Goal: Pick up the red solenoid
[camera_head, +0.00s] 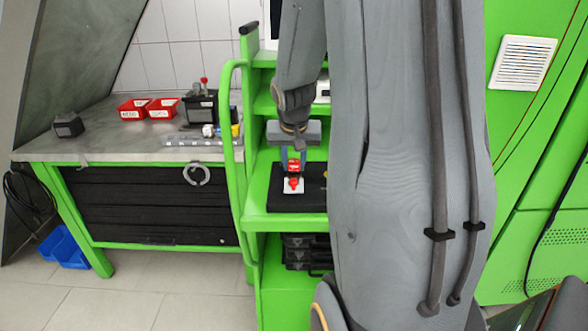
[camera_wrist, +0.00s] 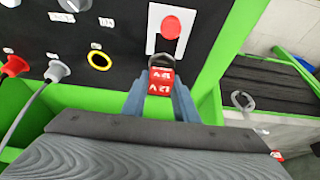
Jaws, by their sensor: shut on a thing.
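The red solenoid (camera_wrist: 161,80) is a small red block with white lettering and a dark top end. It sits between the two blue-grey fingers of my gripper (camera_wrist: 160,100) in the wrist view. My gripper is shut on it. In the head view, my gripper (camera_head: 293,158) points down over the black panel on the green stand, with the red solenoid (camera_head: 293,166) between its fingertips. The solenoid is just beside a white plate with a red button (camera_head: 293,185). I cannot tell whether it touches the panel.
The black panel (camera_wrist: 120,50) carries a yellow ring (camera_wrist: 99,61), knobs and plugged cables at left. A green rail (camera_head: 232,150) edges the stand. A workbench (camera_head: 100,143) at left holds red bins (camera_head: 148,108) and a dark device. The floor before the bench is clear.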

